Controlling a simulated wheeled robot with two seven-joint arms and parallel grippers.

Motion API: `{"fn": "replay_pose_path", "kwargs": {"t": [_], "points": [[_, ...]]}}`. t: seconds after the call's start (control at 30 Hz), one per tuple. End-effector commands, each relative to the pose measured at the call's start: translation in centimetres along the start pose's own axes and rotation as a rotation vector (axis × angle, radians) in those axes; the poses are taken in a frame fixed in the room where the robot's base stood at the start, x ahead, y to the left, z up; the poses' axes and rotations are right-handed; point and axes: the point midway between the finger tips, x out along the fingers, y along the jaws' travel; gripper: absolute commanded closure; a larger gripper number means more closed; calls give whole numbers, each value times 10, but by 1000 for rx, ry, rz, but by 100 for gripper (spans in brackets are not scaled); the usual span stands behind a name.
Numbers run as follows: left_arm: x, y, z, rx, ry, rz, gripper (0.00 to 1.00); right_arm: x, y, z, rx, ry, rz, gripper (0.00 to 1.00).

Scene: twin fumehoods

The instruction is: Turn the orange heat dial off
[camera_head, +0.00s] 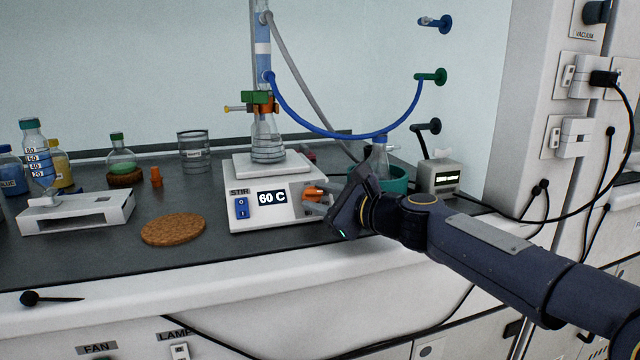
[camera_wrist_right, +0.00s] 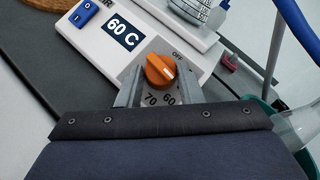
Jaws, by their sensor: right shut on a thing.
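The hotplate stirrer (camera_head: 245,215) stands on the dark bench with a flask (camera_head: 267,143) on its white top plate. Its display (camera_head: 272,198) reads 60 C. The orange heat dial (camera_head: 313,192) is on the front right of the panel. In the right wrist view the dial (camera_wrist_right: 160,70) shows a pale pointer line, with OFF printed above it and 70 and 60 below. My right gripper (camera_head: 318,198) is at the dial, its fingers on both sides of it and shut on it. My left gripper is not in view.
A cork mat (camera_head: 173,229) lies left of the stirrer. A teal bowl (camera_head: 393,181) with a flask is behind my right gripper. A blue hose (camera_head: 350,135) hangs above. A small device (camera_head: 438,178) stands to the right.

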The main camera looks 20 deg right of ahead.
Motion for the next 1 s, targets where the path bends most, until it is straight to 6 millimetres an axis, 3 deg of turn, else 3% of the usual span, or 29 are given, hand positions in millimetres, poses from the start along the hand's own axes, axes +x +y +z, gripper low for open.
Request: {"fn": "replay_pose_path", "kwargs": {"t": [0.03,0.47,1.0], "points": [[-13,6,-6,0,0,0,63,-1,-6,4,-31,1,34,90],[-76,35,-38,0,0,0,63,0,-14,7,-312,-29,330,90],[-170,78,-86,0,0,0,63,5,-21,12,-666,-68,703,90]]}}
